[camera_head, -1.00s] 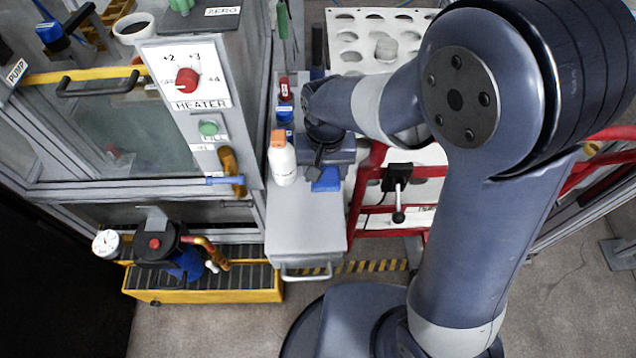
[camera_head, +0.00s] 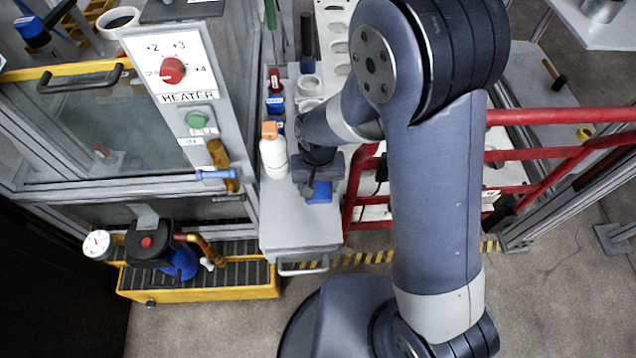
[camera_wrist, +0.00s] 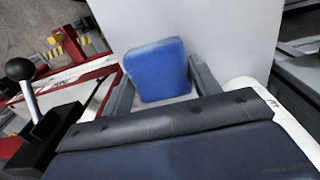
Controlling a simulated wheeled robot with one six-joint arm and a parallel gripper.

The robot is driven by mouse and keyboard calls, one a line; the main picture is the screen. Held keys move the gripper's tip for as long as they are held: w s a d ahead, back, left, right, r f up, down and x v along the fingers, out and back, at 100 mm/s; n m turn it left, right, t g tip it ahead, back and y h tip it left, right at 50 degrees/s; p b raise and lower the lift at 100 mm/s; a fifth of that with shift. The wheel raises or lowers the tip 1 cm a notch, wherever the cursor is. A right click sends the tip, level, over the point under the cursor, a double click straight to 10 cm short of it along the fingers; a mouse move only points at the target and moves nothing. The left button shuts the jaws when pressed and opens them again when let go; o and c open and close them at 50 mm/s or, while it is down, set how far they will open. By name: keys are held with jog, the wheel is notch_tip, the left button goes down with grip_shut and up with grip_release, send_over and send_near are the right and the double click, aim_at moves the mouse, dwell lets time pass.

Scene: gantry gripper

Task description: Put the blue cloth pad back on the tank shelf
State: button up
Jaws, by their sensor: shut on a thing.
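The blue cloth pad (camera_head: 320,192) is held by my gripper (camera_head: 312,184), low over or against the light grey cart top (camera_head: 292,225); I cannot tell whether it touches. In the wrist view the pad (camera_wrist: 157,70) stands out between the two grey fingers of my gripper (camera_wrist: 160,84), which are shut on it. A glass-fronted tank (camera_head: 125,130) with a heater panel (camera_head: 178,60) stands at the left in the head view. I cannot tell which surface is the tank shelf.
A white bottle with an orange cap (camera_head: 273,157) stands just left of my gripper on the cart. Red rails (camera_head: 560,117) run to the right. A black lever with a round knob (camera_wrist: 19,69) shows in the wrist view. A yellow-edged pump tray (camera_head: 210,293) is at lower left.

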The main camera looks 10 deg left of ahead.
aim_at(318, 186)
jog(key=o, duration=0.9)
notch_tip(318, 186, up, 12)
jog(key=shift+p, duration=1)
jog(key=shift+f+b, duration=0.65)
jog(key=shift+f, duration=3.45)
